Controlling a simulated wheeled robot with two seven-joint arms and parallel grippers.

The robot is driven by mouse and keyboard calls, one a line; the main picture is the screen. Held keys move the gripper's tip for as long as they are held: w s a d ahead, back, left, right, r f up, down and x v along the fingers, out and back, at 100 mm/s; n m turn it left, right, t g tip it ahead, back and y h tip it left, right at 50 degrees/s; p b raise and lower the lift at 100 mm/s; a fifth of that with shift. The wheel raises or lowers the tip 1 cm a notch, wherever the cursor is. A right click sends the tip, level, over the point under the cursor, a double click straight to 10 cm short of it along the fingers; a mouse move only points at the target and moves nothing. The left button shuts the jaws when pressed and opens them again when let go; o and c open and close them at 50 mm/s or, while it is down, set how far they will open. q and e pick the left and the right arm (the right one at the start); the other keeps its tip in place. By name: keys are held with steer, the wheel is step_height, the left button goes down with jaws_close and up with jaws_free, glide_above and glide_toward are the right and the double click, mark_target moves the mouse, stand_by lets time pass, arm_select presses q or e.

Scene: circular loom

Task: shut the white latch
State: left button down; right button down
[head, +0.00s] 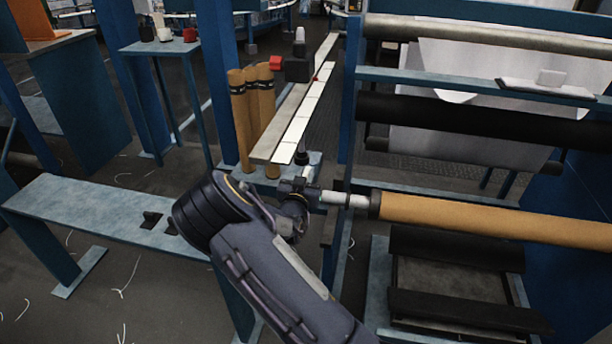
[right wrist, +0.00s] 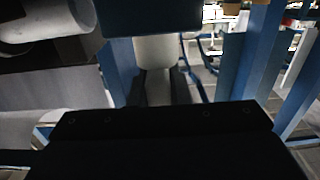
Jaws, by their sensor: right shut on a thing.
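The white latch (head: 345,199) is a short pale bar lying roughly level at the left end of the orange-brown roll, beside the blue upright. My right gripper (head: 313,194) is at the bar's left end and shut on it. The dark fingers and wrist hide part of that end. In the right wrist view, a pale rounded piece (right wrist: 154,52) shows beyond my dark gripper body, which fills the lower middle. I cannot tell if that piece is the latch. My left gripper is not in view.
The orange-brown roll (head: 480,220) runs right from the latch. A blue upright (head: 349,95) stands close behind my gripper. Brown tubes (head: 240,115) stand at the left of a long pale strip. A blue-grey bench (head: 90,210) is at left, with open floor below it.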

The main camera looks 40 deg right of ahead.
steer(key=shift+m+g+h, duration=0.4)
steer(key=shift+g, duration=0.1)
steer(key=shift+m+g+h, duration=0.4)
steer(key=shift+m+g, duration=0.2)
steer(key=shift+g, duration=0.1)
steer(key=m+g+h+p, duration=0.1)
steer(key=m+g, duration=0.2)
steer(key=g, duration=0.1)
steer(key=shift+h, duration=0.4)
steer(key=shift+m+g+h, duration=0.3)
steer(key=shift+m+g, duration=0.8)
steer(key=shift+g, duration=1.2)
steer(key=c, duration=1.4)
jaws_free()
steer(key=shift+o, duration=0.2)
